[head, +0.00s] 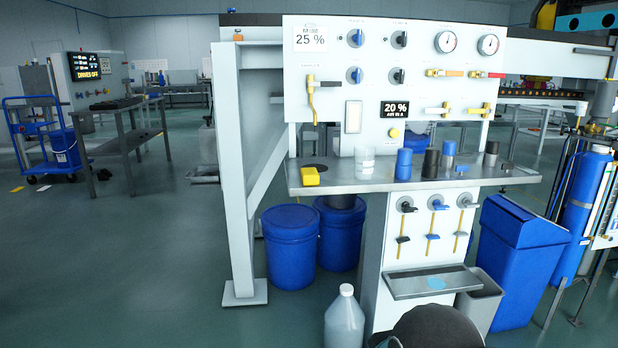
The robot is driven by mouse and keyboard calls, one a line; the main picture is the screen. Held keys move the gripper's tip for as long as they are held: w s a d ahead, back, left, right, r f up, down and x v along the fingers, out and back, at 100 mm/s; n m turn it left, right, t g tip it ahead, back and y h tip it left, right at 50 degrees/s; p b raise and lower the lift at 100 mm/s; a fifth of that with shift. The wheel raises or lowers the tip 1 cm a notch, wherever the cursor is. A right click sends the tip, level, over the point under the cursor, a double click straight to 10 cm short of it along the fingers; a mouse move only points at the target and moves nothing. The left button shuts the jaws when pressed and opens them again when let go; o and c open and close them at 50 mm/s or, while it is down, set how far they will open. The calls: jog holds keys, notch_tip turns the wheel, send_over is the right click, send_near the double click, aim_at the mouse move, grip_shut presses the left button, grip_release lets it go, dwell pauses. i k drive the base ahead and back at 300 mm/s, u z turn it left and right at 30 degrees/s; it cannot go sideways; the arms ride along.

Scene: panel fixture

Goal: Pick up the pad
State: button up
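No object is clearly marked as the pad. A small yellow block (311,176), pad-like in shape, lies at the left end of the grey metal shelf (350,181) below the panel. A flat light-blue patch (436,283) lies on the small lower tray (404,288); I cannot tell whether it is a separate pad. A dark rounded part of my own arm shows at the bottom edge. My gripper's fingers are not in view, and nothing is seen held.
A clear beaker (364,160), a blue cylinder (403,164) and several other cylinders stand on the shelf. Valve handles hang beneath it. Blue drums (290,245), a clear jug (344,322) and a blue bin (517,262) stand on the floor. The floor at left is open.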

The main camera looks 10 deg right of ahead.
aim_at(309, 176)
jog(key=u, duration=1.95)
jog(key=i, duration=1.7)
jog(key=z, duration=2.2)
